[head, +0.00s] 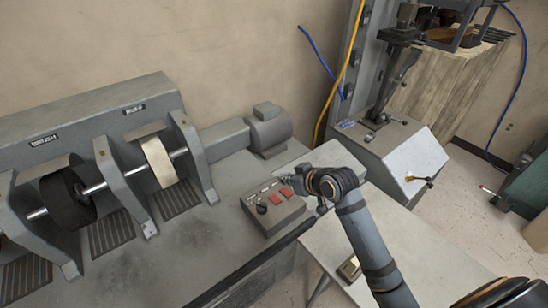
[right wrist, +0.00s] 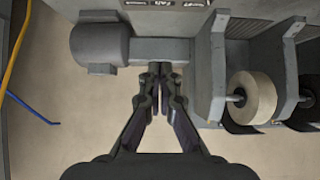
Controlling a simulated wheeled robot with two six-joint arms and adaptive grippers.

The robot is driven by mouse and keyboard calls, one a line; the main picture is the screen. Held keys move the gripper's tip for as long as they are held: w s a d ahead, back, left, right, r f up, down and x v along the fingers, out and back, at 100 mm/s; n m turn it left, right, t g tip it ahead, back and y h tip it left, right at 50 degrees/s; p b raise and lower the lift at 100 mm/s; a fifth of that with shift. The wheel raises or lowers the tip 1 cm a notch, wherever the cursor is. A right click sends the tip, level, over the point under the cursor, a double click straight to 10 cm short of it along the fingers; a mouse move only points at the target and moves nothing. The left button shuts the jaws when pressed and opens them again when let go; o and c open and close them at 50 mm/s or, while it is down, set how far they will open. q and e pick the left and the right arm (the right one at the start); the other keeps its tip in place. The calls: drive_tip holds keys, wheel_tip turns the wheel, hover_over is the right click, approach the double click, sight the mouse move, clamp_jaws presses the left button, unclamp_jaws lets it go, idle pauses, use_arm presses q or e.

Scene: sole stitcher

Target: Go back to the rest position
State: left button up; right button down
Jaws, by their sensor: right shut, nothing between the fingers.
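My right gripper (head: 287,181) reaches in from the lower right on my arm and is over the grey control box (head: 262,222) with red switches. Its fingers are shut with nothing between them. In the right wrist view the closed fingertips (right wrist: 158,72) meet in front of the grey machine housing, between the motor and the buffing wheel. I cannot tell whether the gripper touches the box. My left gripper is not in view.
The grinding machine has a dark brush wheel (head: 68,198), a pale buffing wheel (head: 159,162) and a motor (head: 270,131). A grey stitching machine (head: 400,160) stands at the back right. A pale table (head: 400,235) lies beneath my right arm. Floor shows at the right.

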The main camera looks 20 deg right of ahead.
drive_tip(key=s+d+f+m+g+h, duration=0.1)
drive_tip(key=s+d+f+g+h, duration=0.3)
drive_tip(key=s, duration=0.7)
drive_tip(key=s+f+m+g, duration=0.2)
drive_tip(key=s+f, duration=0.5)
drive_tip(key=s, duration=0.4)
drive_tip(key=s+d+f+g, duration=0.1)
drive_tip(key=s+d+f, duration=0.1)
drive_tip(key=f, duration=1.2)
drive_tip(key=s+d+f+g, duration=0.1)
drive_tip(key=s+f, duration=0.1)
drive_tip(key=f, duration=1.1)
drive_tip(key=s+d+f, duration=0.1)
drive_tip(key=s+f, duration=1.4)
drive_tip(key=s, duration=0.2)
drive_tip(key=shift+s+d+f+g, duration=0.15)
drive_tip(key=shift+s+f+g, duration=0.15)
drive_tip(key=shift+s+f, duration=0.1)
